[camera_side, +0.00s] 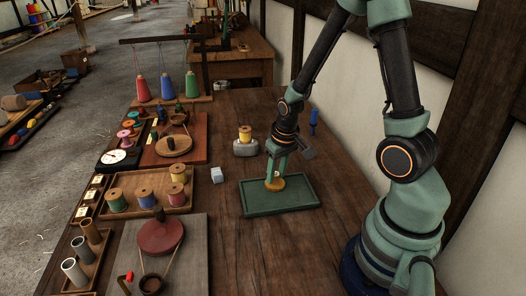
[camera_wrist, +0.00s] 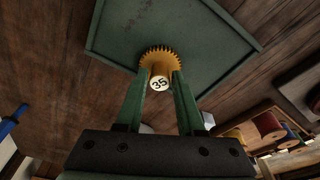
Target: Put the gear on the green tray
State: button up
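The gear is a yellow-orange toothed wheel with a hub marked 35; it shows in the side view (camera_side: 275,185) and the wrist view (camera_wrist: 157,58). My gripper (camera_side: 274,179) points down over the green tray (camera_side: 282,201). In the wrist view my gripper's fingers (camera_wrist: 162,84) are closed on the gear's hub from both sides. The gear is over the tray's back part, inside the rim. I cannot tell whether it touches the tray floor. The tray (camera_wrist: 205,32) is otherwise bare.
A yellow spool on a grey block (camera_side: 245,147) stands behind the tray. A board with spools (camera_side: 148,194) and a red disc (camera_side: 160,236) are farther left. The wood in front of the tray is clear.

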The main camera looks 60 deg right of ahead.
jog(key=shift+o, duration=0.9)
jog(key=shift+r, duration=0.15)
notch_tip(320, 180, up, 12)
jog(key=s, duration=0.2)
jog(key=s+a+r+n+t, duration=0.2)
jog(key=a+r+n+t, duration=0.1)
jog(key=a+r, duration=0.6)
jog(key=shift+s+a+r+t+y, duration=0.25)
jog(key=shift+s+a+t+y, duration=0.1)
jog(key=shift+a, duration=0.2)
